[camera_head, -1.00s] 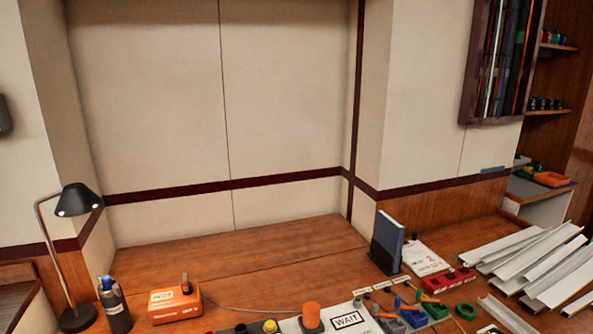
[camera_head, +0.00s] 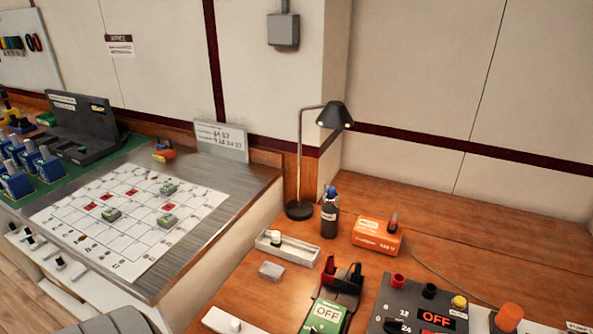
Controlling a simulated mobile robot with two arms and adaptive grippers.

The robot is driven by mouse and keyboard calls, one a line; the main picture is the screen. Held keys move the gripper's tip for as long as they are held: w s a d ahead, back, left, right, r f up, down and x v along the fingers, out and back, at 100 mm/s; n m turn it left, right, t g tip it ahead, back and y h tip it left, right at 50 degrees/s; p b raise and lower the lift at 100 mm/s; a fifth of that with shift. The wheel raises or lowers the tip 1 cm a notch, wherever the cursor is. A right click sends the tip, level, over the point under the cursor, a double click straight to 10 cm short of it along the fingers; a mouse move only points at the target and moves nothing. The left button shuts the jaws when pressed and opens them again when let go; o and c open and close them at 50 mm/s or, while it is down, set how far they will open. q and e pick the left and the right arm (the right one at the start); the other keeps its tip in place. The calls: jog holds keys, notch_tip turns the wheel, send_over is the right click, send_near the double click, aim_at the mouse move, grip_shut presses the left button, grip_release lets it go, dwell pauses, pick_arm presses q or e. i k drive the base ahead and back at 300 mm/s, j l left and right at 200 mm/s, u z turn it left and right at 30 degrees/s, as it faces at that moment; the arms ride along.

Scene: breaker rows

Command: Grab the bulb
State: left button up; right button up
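No plainly recognisable bulb shows in the head view. A small white rounded piece (camera_head: 275,238) sits in a long shallow light-grey tray (camera_head: 301,254) on the wooden bench, left of the lamp-side bottle. It may be a bulb, but it is too small to tell. Another small white round piece (camera_head: 235,325) sits on a pale strip at the bottom edge, partly cut off. Neither of my grippers is in view.
A black desk lamp (camera_head: 334,115), a dark bottle (camera_head: 330,216) and an orange box (camera_head: 377,236) stand behind the tray. A green-faced meter (camera_head: 325,316) and a dark control panel (camera_head: 420,290) are in front. A metal-topped table with a grid sheet (camera_head: 125,215) is at left.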

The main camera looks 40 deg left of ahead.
aim_at(276, 242)
jog(key=u, duration=1.55)
jog(key=i+j+z, duration=0.1)
jog(key=j+z, duration=0.15)
jog(key=j, duration=1.15)
